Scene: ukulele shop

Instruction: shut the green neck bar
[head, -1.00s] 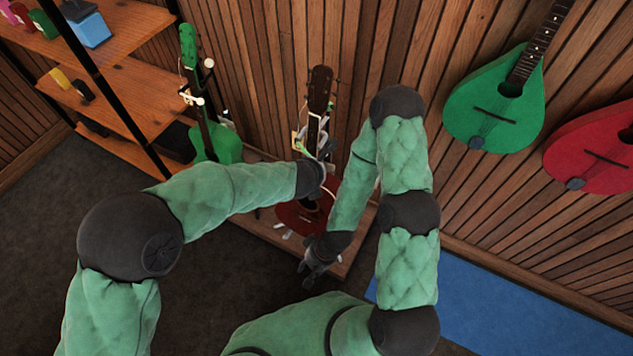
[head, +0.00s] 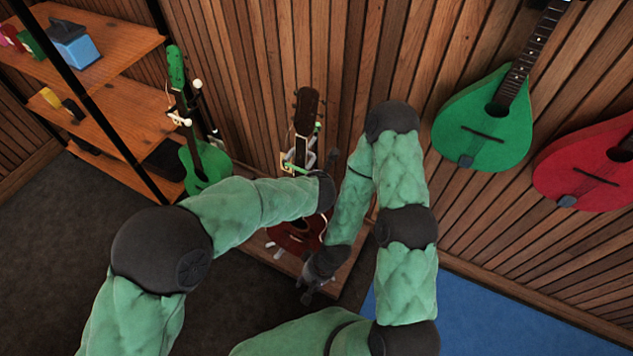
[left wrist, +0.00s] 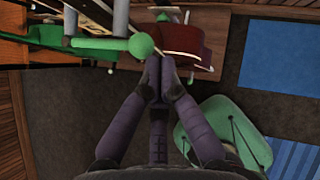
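The green neck bar (left wrist: 105,44) ends in a round green knob (left wrist: 140,45) and reaches across from the left in the left wrist view. In the head view a small green piece of it (head: 299,170) seems to show beside my left wrist, at the neck of the red ukulele (head: 292,236). My left gripper (left wrist: 158,66) has its fingertips together, just below and right of the knob; I cannot tell whether they touch it. In the head view its dark tip (head: 333,160) is mostly hidden behind my wrist. My right gripper (head: 308,288) hangs low by the stand's front, its finger opening unclear.
A green ukulele (head: 203,165) stands on the left, beside wooden shelves (head: 115,80). Green (head: 487,120) and red (head: 590,165) instruments hang on the slatted wall. A blue mat (head: 500,310) lies at lower right. Dark floor is open at lower left.

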